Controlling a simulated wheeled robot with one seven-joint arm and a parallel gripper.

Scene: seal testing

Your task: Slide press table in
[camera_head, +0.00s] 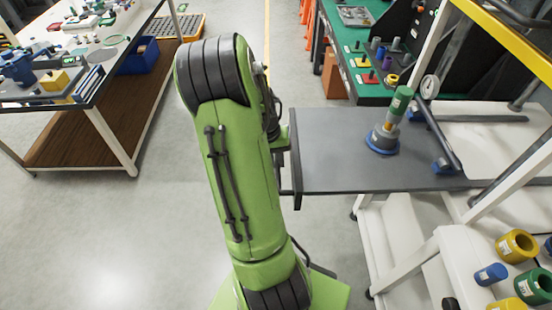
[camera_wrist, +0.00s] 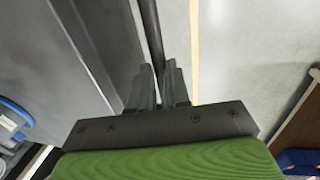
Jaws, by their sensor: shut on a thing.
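The press table (camera_head: 330,160) is a dark grey slab that sticks out to the left from a white press frame (camera_head: 400,255). A bar handle (camera_wrist: 152,35) runs along its outer edge. My gripper (camera_wrist: 160,72) is shut on this handle in the wrist view, with the bar between its fingers. In the head view my green arm stands in front of the table's left end and hides most of the gripper. A grey fitting with a blue base (camera_head: 382,140) and a green-topped part stands upright on the table.
A green workbench (camera_head: 375,100) with coloured parts is behind the table. Yellow, green and blue rings (camera_head: 517,246) lie on a white surface at the lower right. A workbench with a wooden shelf (camera_head: 90,120) stands at the left. The floor (camera_head: 110,230) between is clear.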

